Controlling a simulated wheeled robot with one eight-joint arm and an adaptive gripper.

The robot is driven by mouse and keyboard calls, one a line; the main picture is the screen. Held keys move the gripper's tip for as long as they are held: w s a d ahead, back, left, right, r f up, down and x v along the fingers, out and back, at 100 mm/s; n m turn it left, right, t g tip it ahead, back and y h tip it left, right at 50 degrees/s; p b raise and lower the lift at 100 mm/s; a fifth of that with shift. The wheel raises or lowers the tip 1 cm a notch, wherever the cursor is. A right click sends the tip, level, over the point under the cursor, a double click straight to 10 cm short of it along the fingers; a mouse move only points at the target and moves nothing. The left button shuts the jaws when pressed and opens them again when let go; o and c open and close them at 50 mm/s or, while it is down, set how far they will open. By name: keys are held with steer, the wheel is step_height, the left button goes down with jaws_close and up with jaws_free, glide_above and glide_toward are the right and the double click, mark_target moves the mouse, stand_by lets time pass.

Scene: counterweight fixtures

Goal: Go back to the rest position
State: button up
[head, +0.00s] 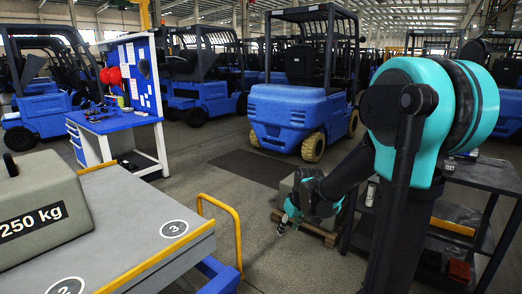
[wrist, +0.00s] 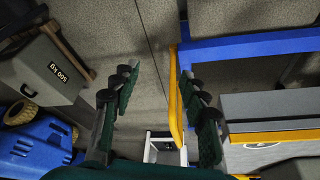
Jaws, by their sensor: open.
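My gripper (head: 290,218) hangs at the end of my outstretched arm in the head view, over the open floor right of the cart. In the wrist view my gripper (wrist: 160,78) has its two dark green fingers spread wide with nothing between them. Floor and the cart's yellow rail (wrist: 176,100) show beyond the fingers.
A 250 kg counterweight (head: 38,205) sits on the grey cart (head: 140,215) with numbered spots. A 500 kg counterweight (wrist: 50,68) is left in the wrist view. A blue workbench (head: 115,122), blue forklift (head: 290,110) and black shelf cart (head: 480,175) stand around.

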steer(key=s+d+f+m, duration=0.1)
steer(key=s+d+m, duration=0.1)
steer(key=s, duration=0.4)
steer(key=s+d+f+m+h, duration=0.1)
steer(key=s+d, duration=0.3)
steer(key=s, duration=0.2)
steer(key=s+d+f+m+h, duration=0.1)
steer(key=s+d+m, duration=0.1)
steer(key=s, duration=0.4)
steer(key=shift+s+d+f+m+t, duration=0.3)
steer(key=shift+d+f+t, duration=0.1)
steer(key=shift+d, duration=0.15)
